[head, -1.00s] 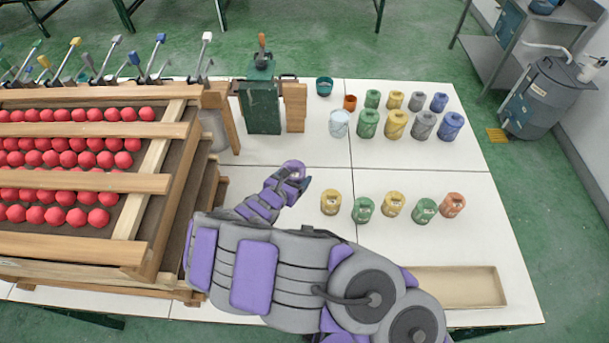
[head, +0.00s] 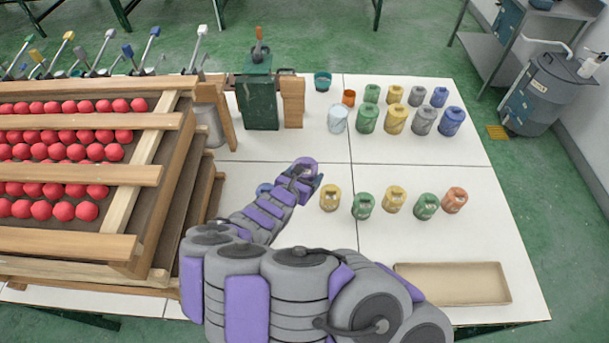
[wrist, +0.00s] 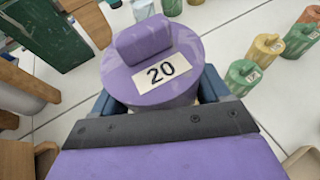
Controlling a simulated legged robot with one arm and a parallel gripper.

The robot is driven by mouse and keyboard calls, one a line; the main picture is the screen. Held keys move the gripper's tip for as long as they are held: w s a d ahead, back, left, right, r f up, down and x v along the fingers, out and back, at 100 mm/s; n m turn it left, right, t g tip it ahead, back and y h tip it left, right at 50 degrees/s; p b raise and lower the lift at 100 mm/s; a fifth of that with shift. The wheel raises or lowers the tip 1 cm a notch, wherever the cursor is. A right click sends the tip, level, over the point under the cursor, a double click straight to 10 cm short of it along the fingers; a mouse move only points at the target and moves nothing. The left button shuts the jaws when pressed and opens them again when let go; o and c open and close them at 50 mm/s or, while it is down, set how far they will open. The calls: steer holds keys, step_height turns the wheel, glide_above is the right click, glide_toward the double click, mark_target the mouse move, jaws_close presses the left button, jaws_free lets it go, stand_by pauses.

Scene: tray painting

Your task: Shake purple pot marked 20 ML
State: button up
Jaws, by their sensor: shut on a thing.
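The purple pot (wrist: 160,82) has a raised block-like handle on its lid and a white label reading 20. It sits between the blue fingers of my gripper (wrist: 158,105) in the wrist view, and the gripper is shut on it. In the head view my gripper (head: 302,175) is over the middle of the white table, left of the front row of small pots. The purple pot (head: 305,164) shows only in part there, at the gripper's tip.
A front row of yellow, green and orange pots (head: 394,199) stands to the right. A back group holds larger cans (head: 396,118) and smaller ones. A wooden rack of red balls (head: 65,150) fills the left. A green press (head: 258,100) stands behind. An empty tan tray (head: 455,284) lies front right.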

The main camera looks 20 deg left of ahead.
steer(key=a+p, duration=0.3)
steer(key=a, duration=0.3)
steer(key=d+b, duration=0.4)
steer(key=d, duration=0.2)
steer(key=shift+d, duration=0.15)
steer(key=shift+d+b, duration=0.3)
steer(key=shift+b, duration=0.25)
steer(key=a+p, duration=0.5)
steer(key=a, duration=0.2)
steer(key=d+b, duration=0.3)
steer(key=d, duration=0.2)
steer(key=shift+d, duration=0.25)
steer(key=shift+d+b, duration=0.8)
steer(key=shift+b, duration=0.4)
steer(key=shift+a+r+p, duration=0.1)
steer(key=shift+a+p, duration=1.6)
steer(key=shift+p, duration=0.45)
